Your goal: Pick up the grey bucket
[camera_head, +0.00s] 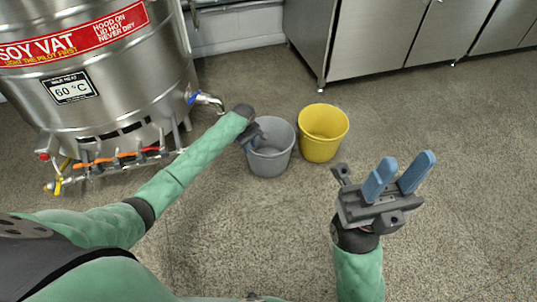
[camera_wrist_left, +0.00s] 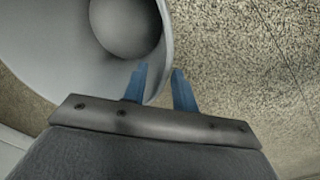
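The grey bucket (camera_head: 270,163) stands upright on the floor near the middle of the head view. My left gripper (camera_head: 253,141) is at its left rim, pointing down, partly hidden by my own wrist. In the left wrist view my left gripper (camera_wrist_left: 160,88) is open, with one blue finger overlapping the grey bucket (camera_wrist_left: 68,45) and the other outside over the floor. The bucket's rim shows between the fingers, with a gap to the outer finger. My right gripper (camera_head: 399,178) is open and empty, well to the right of the bucket.
A yellow bucket (camera_head: 322,145) stands close to the right of the grey one. A steel soy vat (camera_head: 100,85) with a tap (camera_head: 207,101) and coloured valves is at the left. Steel cabinets (camera_head: 385,40) line the back right. The floor in front and right is clear.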

